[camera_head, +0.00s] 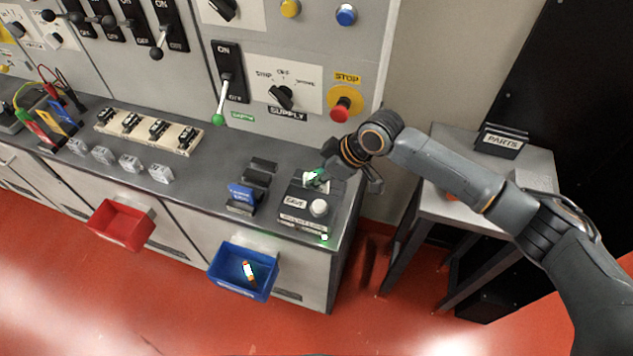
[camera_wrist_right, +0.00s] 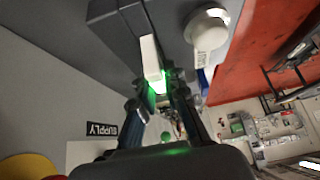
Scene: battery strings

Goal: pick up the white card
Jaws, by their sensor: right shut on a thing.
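The white card (camera_head: 309,176) stands at the top of a dark box (camera_head: 295,202) on the right end of the bench. In the right wrist view the white card (camera_wrist_right: 151,58) is a narrow upright strip at the fingertips. My right gripper (camera_head: 319,178) reaches in from the right and is shut on the card; its fingers (camera_wrist_right: 160,88) show dark with a green glow. Whether the card's lower end is still in the box is hard to tell. My left gripper is not in view.
The box has a white round knob (camera_head: 319,207) beside the card. Blue cards in a dark holder (camera_head: 240,208) stand left of it. The panel with a red stop button (camera_head: 340,108) rises behind. Blue (camera_head: 240,270) and red (camera_head: 122,224) bins hang in front. A side table (camera_head: 450,200) stands right.

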